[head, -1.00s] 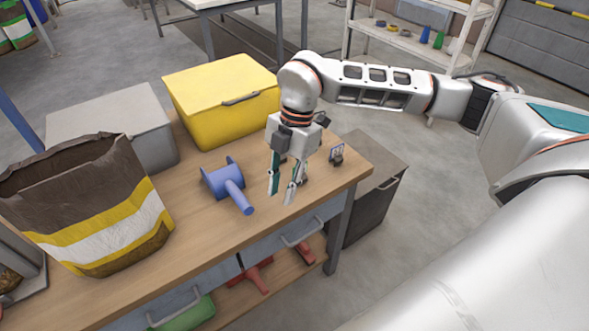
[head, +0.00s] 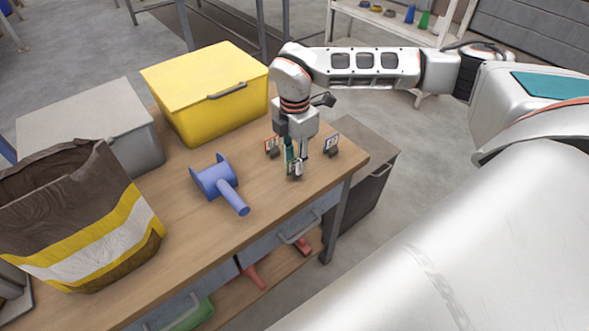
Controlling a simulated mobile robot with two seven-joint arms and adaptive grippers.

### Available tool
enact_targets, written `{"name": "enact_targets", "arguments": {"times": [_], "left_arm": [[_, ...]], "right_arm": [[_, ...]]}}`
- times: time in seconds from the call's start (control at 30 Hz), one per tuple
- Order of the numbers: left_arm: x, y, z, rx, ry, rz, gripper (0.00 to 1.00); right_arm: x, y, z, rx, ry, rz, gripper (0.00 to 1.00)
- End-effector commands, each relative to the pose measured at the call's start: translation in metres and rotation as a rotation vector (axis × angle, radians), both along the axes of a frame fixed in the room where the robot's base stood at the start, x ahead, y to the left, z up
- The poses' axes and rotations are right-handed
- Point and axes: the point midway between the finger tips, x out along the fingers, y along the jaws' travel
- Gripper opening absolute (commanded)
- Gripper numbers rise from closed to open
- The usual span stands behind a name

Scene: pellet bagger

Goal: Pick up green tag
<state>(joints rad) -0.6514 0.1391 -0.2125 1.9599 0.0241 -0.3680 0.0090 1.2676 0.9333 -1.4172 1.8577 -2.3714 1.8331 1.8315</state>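My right gripper (head: 296,167) points down over the right end of the wooden table. Its fingertips are at a small tag in a dark holder (head: 298,171), which they partly hide. The tag's colour is too small to make out, so I cannot tell whether it is the green tag. I cannot tell whether the fingers are closed on it. A tag with a reddish edge (head: 271,147) stands just left of the gripper. A tag with a bluish edge (head: 332,144) stands to the right, near the table edge. My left gripper is not in view.
A blue scoop-like piece (head: 217,181) lies left of the gripper on the table (head: 188,235). A yellow bin (head: 205,105) and a grey bin (head: 90,120) stand behind. A brown sack (head: 80,220) stands at left. A dark cabinet (head: 372,185) stands beyond the right edge.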

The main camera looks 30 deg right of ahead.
Motion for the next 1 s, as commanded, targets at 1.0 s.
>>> {"name": "enact_targets", "arguments": {"times": [1.0], "left_arm": [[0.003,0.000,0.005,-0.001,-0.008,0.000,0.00]], "right_arm": [[0.001,0.000,0.017,0.000,-0.005,0.002,0.00]]}}
